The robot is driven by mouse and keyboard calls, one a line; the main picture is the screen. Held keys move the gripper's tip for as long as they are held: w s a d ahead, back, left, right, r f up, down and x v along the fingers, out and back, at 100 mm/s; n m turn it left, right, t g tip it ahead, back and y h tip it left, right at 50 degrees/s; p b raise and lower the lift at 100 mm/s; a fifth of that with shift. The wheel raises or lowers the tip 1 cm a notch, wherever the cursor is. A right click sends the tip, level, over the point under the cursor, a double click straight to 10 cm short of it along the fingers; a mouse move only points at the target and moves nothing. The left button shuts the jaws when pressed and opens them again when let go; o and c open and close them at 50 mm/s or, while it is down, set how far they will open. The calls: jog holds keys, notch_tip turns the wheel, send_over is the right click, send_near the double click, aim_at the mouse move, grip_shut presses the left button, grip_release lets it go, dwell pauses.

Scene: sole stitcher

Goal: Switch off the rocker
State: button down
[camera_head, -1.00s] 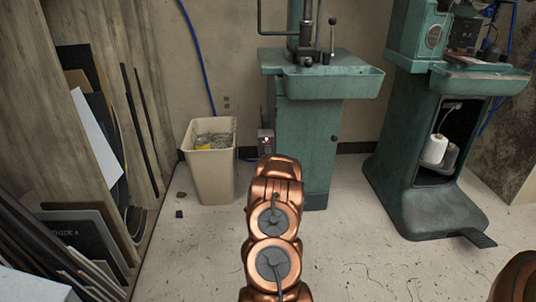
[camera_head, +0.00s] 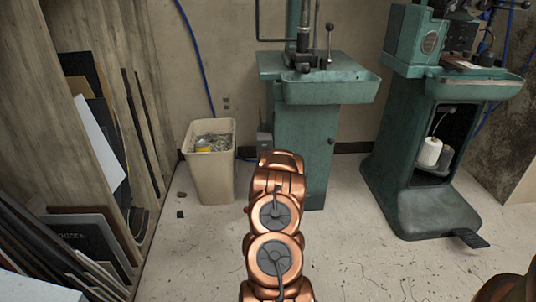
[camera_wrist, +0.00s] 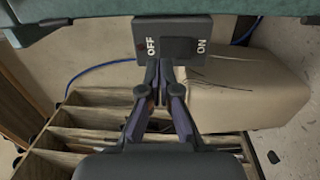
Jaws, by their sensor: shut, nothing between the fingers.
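In the wrist view a dark switch box (camera_wrist: 138,30) hangs under the edge of a green machine. It is marked OFF on the left and ON on the right, both printed sideways. The black rocker (camera_wrist: 182,47) sits between the two words; I cannot tell which way it is tilted. My gripper (camera_wrist: 160,64) is shut and empty, with its fingertips at the box's lower edge in the picture, just below the OFF side. I cannot tell whether they touch it. In the head view the box (camera_head: 264,140) is small beside the green machine, and my arm hides my gripper.
A beige bin (camera_head: 212,180) with scraps stands left of the green machine (camera_head: 303,150). A second green machine (camera_head: 398,180) with a foot pedal stands to the right. Boards and panels (camera_head: 90,235) lean at the left. The floor between the machines is clear.

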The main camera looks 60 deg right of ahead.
jog(key=r+p+v, duration=0.1)
jog(key=p+v, duration=0.1)
jog(key=v, duration=0.6)
jog(key=shift+s+a+r, duration=0.25)
jog(key=shift+a+r, duration=0.05)
jog(key=shift+a, duration=0.05)
jog(key=shift+p, duration=0.3)
